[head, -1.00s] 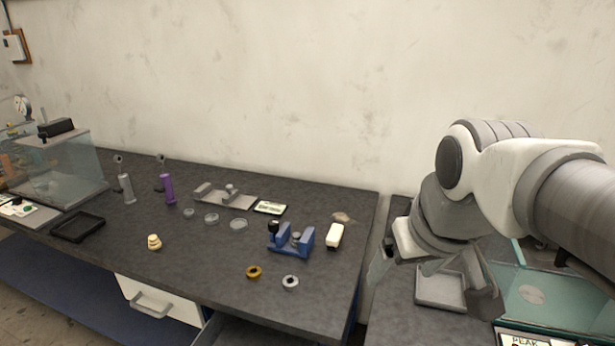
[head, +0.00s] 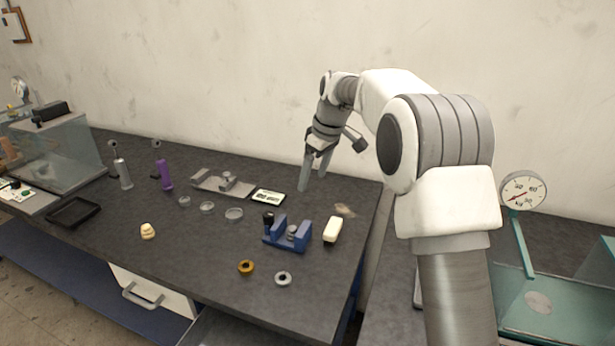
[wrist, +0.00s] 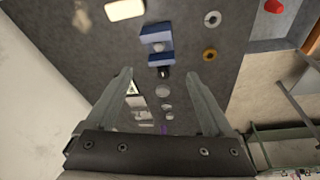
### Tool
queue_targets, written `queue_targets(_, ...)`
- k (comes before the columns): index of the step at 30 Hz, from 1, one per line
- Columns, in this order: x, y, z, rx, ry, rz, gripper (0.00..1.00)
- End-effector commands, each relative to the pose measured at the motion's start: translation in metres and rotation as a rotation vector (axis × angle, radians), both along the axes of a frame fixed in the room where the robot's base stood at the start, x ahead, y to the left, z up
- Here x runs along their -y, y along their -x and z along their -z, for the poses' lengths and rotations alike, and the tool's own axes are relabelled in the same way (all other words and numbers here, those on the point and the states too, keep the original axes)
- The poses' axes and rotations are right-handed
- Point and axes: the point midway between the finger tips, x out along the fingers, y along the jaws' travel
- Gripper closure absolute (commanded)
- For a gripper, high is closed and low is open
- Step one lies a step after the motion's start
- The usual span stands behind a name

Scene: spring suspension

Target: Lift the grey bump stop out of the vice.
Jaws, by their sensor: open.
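The blue vice (head: 276,236) stands on the dark bench top near its right end, with a black knob on its left side. The grey bump stop (head: 292,231) sits between the vice jaws; it is small, and how tightly it is held cannot be told. In the wrist view the blue vice (wrist: 156,37) is at the top centre, with the bump stop (wrist: 158,47) a small pale spot in it. My gripper (head: 312,182) is open and empty, pointing down above the back of the bench, behind the vice and apart from it. Its spread fingers also show in the wrist view (wrist: 160,88).
A cream block (head: 332,230) stands just right of the vice. A gold ring (head: 246,267) and a silver ring (head: 283,278) lie in front. Clear dishes (head: 234,214), a purple damper (head: 163,174) and a grey damper (head: 122,174) are to the left. The front left of the bench holds a black tray (head: 74,212).

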Motion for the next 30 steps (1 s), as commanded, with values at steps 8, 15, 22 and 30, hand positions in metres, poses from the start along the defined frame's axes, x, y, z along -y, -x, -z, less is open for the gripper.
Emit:
queue_targets(8,-0.017,-0.025,0.036,-0.014,-0.009,-0.088,0.14)
queue_targets(15,-0.023,-0.029,0.062,-0.016,-0.008,-0.093,0.14)
queue_targets(22,-0.034,-0.035,0.106,-0.016,-0.008,-0.093,0.14)
queue_targets(30,-0.046,-0.042,0.157,-0.016,-0.007,-0.092,0.14)
